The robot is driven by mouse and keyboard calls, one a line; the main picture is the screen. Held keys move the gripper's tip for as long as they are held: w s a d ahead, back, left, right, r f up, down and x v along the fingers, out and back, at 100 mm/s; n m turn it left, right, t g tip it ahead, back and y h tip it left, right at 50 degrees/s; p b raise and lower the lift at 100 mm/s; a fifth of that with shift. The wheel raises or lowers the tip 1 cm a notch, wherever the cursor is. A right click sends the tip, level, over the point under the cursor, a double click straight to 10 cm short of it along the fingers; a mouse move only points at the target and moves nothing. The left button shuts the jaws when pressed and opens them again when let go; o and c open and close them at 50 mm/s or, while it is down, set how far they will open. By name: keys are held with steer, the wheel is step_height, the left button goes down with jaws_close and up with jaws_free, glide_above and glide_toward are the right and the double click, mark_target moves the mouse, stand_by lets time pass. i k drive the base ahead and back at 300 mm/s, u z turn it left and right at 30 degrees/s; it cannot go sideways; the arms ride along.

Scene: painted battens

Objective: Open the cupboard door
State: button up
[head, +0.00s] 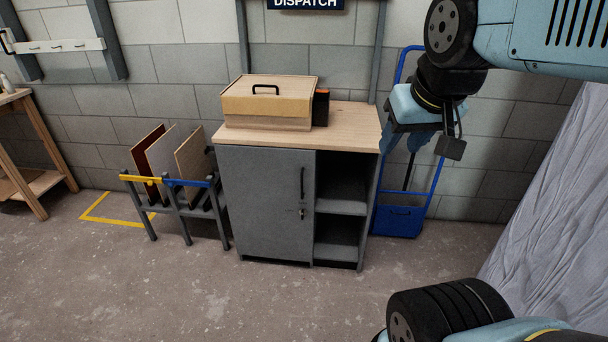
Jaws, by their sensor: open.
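The grey cupboard (222,196) stands against the wall under a light wooden top. Its door (262,205) on the left side looks closed. A dark upright bar handle (302,183) is near the door's right edge. A small lock or key (301,213) sits just below the handle. My gripper (403,149) is open and empty, pointing down, to the right of and higher in the picture than the handle. It appears apart from the cupboard; its exact distance is hard to tell.
A lidded box (268,104) and a dark object (321,108) stand on the wooden top (350,126). Open shelves (341,206) are right of the door. A rack with panels (186,204) stands close on the left, a blue hand truck (402,219) on the right. The front floor (240,300) is clear.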

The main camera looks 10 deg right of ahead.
mark_target(265, 189)
steer(key=u, duration=0.05)
steer(key=i, duration=0.9)
steer(key=u, duration=0.6)
steer(key=k, duration=0.9)
steer(key=z, duration=0.9)
steer(key=i, duration=0.55)
steer(key=z, duration=0.2)
